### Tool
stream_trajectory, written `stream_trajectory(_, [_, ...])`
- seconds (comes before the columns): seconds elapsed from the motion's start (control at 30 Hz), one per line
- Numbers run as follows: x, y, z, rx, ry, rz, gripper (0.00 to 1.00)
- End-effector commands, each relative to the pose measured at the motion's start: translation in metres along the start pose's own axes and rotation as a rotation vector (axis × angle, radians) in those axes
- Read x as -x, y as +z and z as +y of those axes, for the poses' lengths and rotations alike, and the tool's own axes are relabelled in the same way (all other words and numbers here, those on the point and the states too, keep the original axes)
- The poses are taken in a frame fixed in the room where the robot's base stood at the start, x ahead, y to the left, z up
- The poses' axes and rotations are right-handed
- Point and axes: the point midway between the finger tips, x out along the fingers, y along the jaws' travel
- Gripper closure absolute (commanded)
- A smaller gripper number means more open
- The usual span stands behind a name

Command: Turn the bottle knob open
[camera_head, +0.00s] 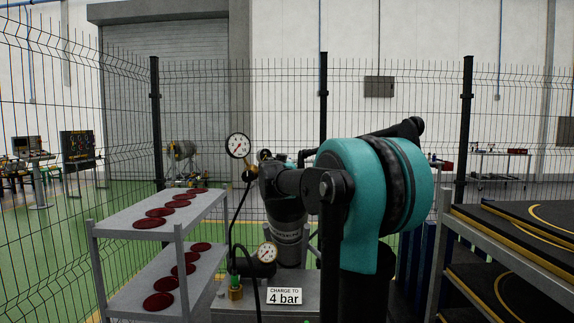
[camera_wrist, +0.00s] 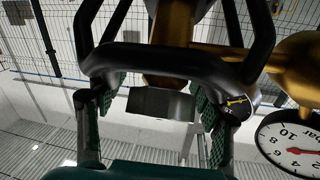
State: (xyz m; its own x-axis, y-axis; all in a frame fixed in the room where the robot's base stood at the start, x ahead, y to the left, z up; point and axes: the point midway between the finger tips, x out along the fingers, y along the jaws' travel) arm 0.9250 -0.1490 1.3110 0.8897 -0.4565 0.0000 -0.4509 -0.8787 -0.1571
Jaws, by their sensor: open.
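My gripper (camera_wrist: 157,100) shows in the wrist view with its two green ribbed pads apart. A grey cylindrical piece (camera_wrist: 160,103) sits between the pads at the end of a brass stem (camera_wrist: 170,35), with a gap on its left side; I cannot tell whether it is the bottle knob. A dark round part with a yellow mark (camera_wrist: 237,103) is just right of the right finger. In the head view the dark bottle (camera_head: 287,238) stands upright behind my arm; my arm and wrist hide its top.
A pressure gauge (camera_wrist: 293,145) is close on the right. In the head view, gauges (camera_head: 238,146) and hoses stand left of the bottle. A sign reading "4 bar" (camera_head: 284,296) is in front. A shelf with red discs (camera_head: 148,222) is left, another rack (camera_head: 505,255) right.

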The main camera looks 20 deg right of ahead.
Motion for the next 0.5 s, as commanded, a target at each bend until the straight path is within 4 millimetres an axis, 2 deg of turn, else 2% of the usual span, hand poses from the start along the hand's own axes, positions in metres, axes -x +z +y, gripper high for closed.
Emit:
stream_trajectory(0.2, [0.0000,0.0000,0.0000,0.000,0.000,0.000,0.33])
stream_trajectory(0.5, [0.0002,0.0000,-0.0001,0.000,0.000,0.000,0.71])
